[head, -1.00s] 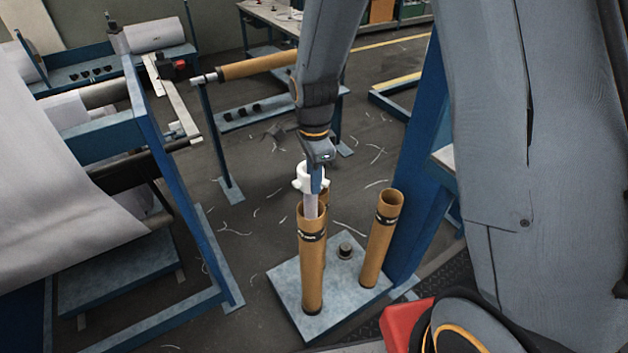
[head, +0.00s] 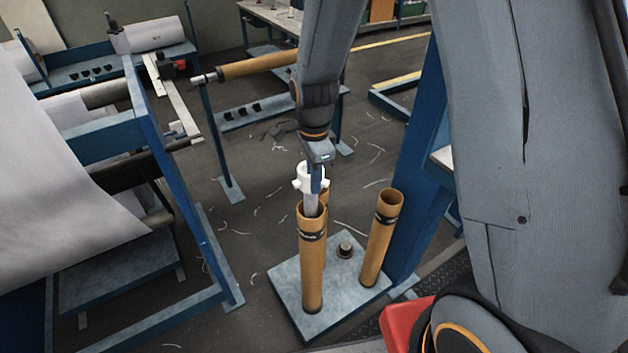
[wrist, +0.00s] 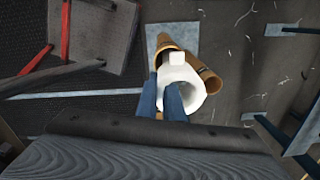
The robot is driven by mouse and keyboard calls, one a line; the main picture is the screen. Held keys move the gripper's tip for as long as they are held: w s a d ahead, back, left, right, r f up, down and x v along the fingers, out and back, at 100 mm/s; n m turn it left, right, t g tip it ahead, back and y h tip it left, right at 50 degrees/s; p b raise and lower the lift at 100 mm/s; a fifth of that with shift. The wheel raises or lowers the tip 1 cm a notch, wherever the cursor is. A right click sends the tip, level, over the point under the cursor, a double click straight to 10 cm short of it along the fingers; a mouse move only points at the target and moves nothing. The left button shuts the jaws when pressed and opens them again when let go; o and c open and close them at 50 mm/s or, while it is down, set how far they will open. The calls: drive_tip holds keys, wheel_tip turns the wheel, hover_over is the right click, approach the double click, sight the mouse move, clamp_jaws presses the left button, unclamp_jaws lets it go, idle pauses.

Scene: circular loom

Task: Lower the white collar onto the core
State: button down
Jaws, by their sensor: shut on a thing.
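The white collar (head: 303,182), a short ring with a small tab, is held in my gripper (head: 315,184) above the front brown core (head: 312,265). A pale strip shows between the collar and the core's open top; I cannot tell what part it is. The core stands upright on a blue-grey plate (head: 290,290). In the wrist view two blue fingers of my gripper (wrist: 162,100) grip the near side of the collar (wrist: 190,75). Brown tubes (wrist: 206,78) lie behind it, partly hidden, so I cannot tell how well the collar lines up.
A second brown tube (head: 380,238) stands to the right, and another is partly hidden behind the front one. A short dark peg (head: 345,248) is on the plate. A blue post (head: 415,190) rises at the right; a blue frame with white sheet (head: 60,200) is left.

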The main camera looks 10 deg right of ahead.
drive_tip(key=shift+f, duration=0.15)
idle(0.3)
idle(0.7)
drive_tip(key=shift+f, duration=0.15)
drive_tip(key=c, duration=1.8)
unclamp_jaws()
drive_tip(key=shift+w, duration=0.15)
